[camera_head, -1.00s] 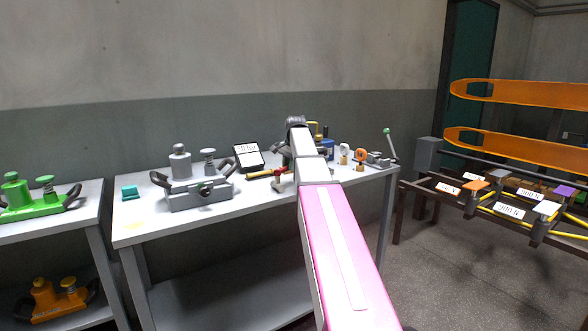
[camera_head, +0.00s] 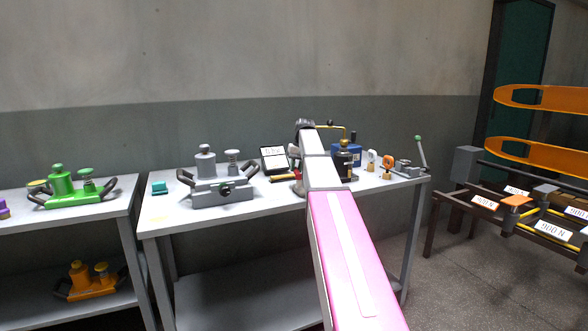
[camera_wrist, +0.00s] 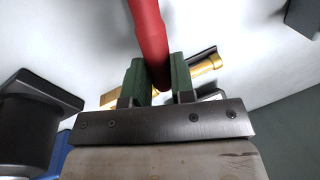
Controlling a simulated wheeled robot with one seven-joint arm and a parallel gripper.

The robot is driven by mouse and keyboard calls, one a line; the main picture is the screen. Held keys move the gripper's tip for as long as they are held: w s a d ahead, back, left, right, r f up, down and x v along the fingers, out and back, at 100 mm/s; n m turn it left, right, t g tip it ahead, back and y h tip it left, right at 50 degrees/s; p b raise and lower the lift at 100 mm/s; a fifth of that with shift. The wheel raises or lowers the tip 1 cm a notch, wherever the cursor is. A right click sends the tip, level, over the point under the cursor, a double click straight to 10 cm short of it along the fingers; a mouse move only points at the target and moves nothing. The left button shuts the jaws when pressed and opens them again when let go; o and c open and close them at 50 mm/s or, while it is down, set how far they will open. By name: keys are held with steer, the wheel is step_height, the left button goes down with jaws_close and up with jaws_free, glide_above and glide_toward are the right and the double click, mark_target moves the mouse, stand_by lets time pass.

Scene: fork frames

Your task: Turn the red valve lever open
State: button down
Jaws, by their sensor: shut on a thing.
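The red valve lever (camera_wrist: 150,35) runs down from the top of the wrist view to between the green finger pads of my gripper (camera_wrist: 160,78). The fingers are shut on the lever. Brass pipe parts (camera_wrist: 206,65) of the valve show behind and beside the fingers; the valve's middle is hidden by my gripper. In the head view my pink and white arm reaches over the table and hides the lever and most of the gripper. A yellowish strip (camera_head: 284,177) shows on the table just left of the arm.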

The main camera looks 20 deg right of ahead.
steer(key=shift+a+n+g, duration=0.3)
steer(key=shift+a+n, duration=0.7)
steer(key=shift+n, duration=0.5)
steer(key=c, duration=1)
jaws_free()
steer(key=shift+o, duration=0.2)
